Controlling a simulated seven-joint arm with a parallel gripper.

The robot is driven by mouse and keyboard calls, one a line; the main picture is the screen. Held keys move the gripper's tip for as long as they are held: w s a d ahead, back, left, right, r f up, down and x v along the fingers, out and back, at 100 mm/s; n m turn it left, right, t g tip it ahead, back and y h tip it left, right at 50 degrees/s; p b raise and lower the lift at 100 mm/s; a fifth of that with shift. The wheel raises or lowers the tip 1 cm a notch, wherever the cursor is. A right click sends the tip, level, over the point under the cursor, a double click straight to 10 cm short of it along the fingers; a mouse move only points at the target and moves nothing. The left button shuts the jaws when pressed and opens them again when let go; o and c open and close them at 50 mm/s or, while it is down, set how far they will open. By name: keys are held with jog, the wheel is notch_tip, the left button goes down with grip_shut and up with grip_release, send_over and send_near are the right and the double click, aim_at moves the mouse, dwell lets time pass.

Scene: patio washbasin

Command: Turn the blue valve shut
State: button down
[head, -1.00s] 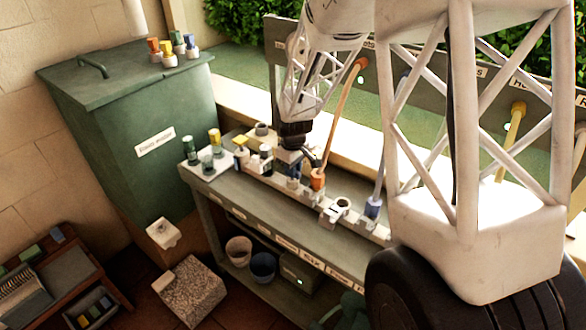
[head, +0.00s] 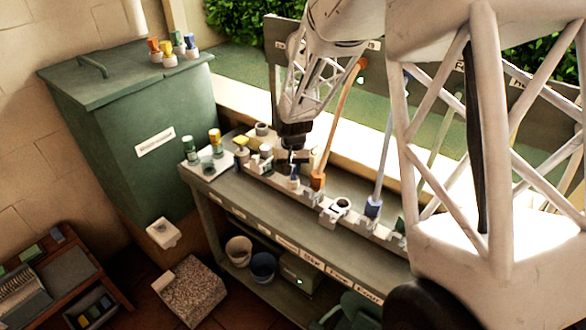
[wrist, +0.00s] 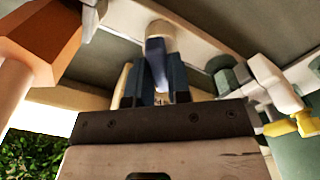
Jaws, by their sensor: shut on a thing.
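The blue valve (wrist: 158,62) shows in the wrist view as a blue piece with a pale round part at its far end, between the dark fingers of my gripper (wrist: 153,90). My gripper is shut on it. In the head view my gripper (head: 292,164) points down at the white fitting row on the bench.
An orange fitting with a hose (head: 318,180) stands close to the right of my gripper. A yellow-topped valve (head: 241,144) stands to its left. A blue hose fitting (head: 373,207) is further right on the bench (head: 270,205). A green bin (head: 130,120) stands behind left.

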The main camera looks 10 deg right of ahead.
jog(key=m, duration=0.3)
jog(key=shift+m, duration=0.3)
jog(key=m, duration=0.4)
dwell(0.4)
jog(key=c, duration=1.1)
grip_release()
jog(key=shift+o, duration=0.2)
jog(key=shift+r, duration=0.1)
jog(key=shift+r, duration=3.85)
